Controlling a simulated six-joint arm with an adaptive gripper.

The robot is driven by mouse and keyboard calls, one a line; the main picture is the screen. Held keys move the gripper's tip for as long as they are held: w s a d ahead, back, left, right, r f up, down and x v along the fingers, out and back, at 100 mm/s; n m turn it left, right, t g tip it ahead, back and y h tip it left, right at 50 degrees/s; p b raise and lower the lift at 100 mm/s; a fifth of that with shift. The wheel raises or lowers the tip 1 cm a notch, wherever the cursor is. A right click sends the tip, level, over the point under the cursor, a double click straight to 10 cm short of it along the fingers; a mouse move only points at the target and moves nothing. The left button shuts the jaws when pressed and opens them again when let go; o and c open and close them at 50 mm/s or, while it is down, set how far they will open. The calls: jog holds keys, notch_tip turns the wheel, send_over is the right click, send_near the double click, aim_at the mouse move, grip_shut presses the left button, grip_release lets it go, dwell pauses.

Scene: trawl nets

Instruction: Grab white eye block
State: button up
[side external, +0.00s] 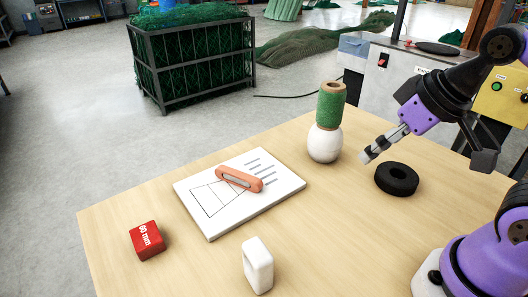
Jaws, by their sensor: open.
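A white block (257,265) with rounded edges stands upright on the wooden table near its front edge, at the lower middle of the view. No eye or marking is clear on the faces I see. My gripper (371,153) is open and empty above the table at the right. It is well away from the white block, to its right and farther back. It hangs near the black ring and the white ball, and the gap between its fingers is hard to see from this side.
A red block (147,241) marked 60 mm lies left of the white block. A white board (221,222) bears an orange netting needle (239,179). A white ball (324,145) stands by a green twine spool (331,106). A black ring (397,179) lies flat. The table (330,235) is clear right of the white block.

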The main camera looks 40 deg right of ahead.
aim_at(258, 268)
jog(key=a+f+m+g+y, duration=0.1)
jog(key=a+f+m+y, duration=0.1)
jog(key=a+f+m, duration=0.1)
jog(key=w+a+f+m+g+y, duration=0.1)
jog(key=a+f+m+g+y, duration=0.1)
jog(key=f, duration=0.3)
jog(key=a+f+m+g+y, duration=0.2)
jog(key=a+f+m+y, duration=0.1)
jog(key=f+m, duration=0.1)
jog(key=shift+w+a+m+y, duration=0.3)
jog(key=shift+w+m, duration=0.05)
jog(key=shift+m, duration=0.25)
jog(key=a+m+y, duration=0.1)
jog(key=m+y, duration=0.1)
jog(key=m, duration=0.1)
jog(key=a+m+y, duration=0.1)
jog(key=m, duration=0.1)
jog(key=shift+w+a+f, duration=0.15)
jog(key=shift+a+f, duration=0.2)
jog(key=m+y, duration=0.1)
jog(key=a+m, duration=0.1)
jog(key=m+t+y, duration=0.1)
jog(key=m, duration=0.1)
jog(key=shift+w+a+r+y, duration=0.2)
jog(key=shift+w+y, duration=0.1)
jog(key=shift+w, duration=0.05)
jog(key=x, duration=1)
jog(key=shift+a+r, duration=0.1)
jog(key=shift+a, duration=0.05)
jog(key=c, duration=1.3)
